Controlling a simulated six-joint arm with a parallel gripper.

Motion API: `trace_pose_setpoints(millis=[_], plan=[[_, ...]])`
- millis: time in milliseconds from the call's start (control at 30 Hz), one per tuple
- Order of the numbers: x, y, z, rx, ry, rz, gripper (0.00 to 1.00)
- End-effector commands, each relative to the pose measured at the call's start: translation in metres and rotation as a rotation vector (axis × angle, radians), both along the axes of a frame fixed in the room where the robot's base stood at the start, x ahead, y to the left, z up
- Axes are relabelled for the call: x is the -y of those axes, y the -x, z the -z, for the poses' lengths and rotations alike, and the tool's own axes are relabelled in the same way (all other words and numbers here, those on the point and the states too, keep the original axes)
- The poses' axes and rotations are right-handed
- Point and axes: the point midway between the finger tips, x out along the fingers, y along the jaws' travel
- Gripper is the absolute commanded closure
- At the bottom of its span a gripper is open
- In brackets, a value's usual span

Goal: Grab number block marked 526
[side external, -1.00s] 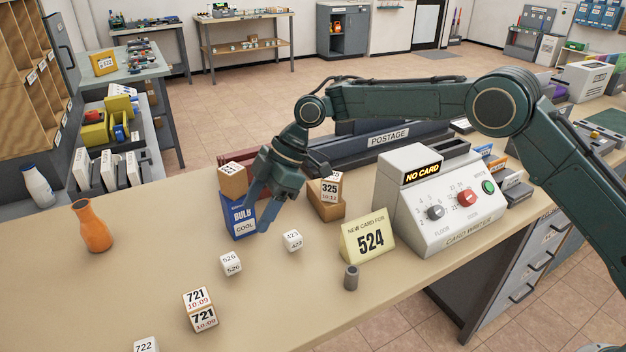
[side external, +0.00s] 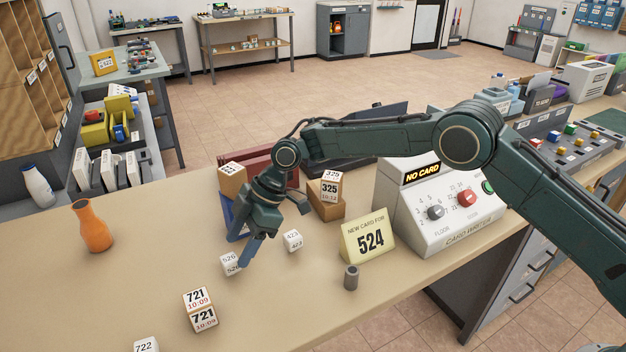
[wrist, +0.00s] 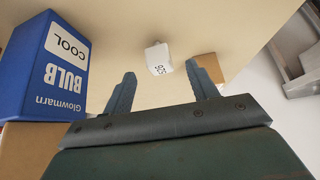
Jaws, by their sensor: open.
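The white number block marked 526 (side external: 230,264) lies on the tan table in the side external view, left of centre. In the wrist view block 526 (wrist: 158,58) shows beyond the fingertips, between their lines, its number upside down. My gripper (side external: 256,250) is open and empty, tilted down just above and beside the block. One finger covers part of the block's right side in the side external view. In the wrist view my gripper (wrist: 162,80) has its two fingers spread apart, with nothing between them.
A small white block marked 423 (side external: 293,240) sits to the right. A blue bulb box (wrist: 48,70) stands close beside my gripper. Blocks marked 721 (side external: 201,310) are nearer the front. A yellow 524 sign (side external: 368,240) stands farther right. The table's left part is clear around an orange vase (side external: 92,226).

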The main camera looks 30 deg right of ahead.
Motion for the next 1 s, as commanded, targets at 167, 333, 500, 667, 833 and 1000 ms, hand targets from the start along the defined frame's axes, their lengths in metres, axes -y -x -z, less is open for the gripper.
trace_pose_setpoints(millis=[167,333,500,667,833,1000], plan=[[-0.002,0.0,0.002,0.0,0.0,0.0,0.42],[-0.004,0.0,0.006,0.0,0.0,0.0,0.42],[-0.013,0.001,0.019,-0.002,0.001,-0.001,0.42],[-0.023,0.0,0.035,-0.001,0.0,-0.001,0.42],[-0.029,0.0,0.044,0.001,0.0,-0.001,0.42],[-0.03,0.0,0.045,0.001,0.0,0.001,0.42]])
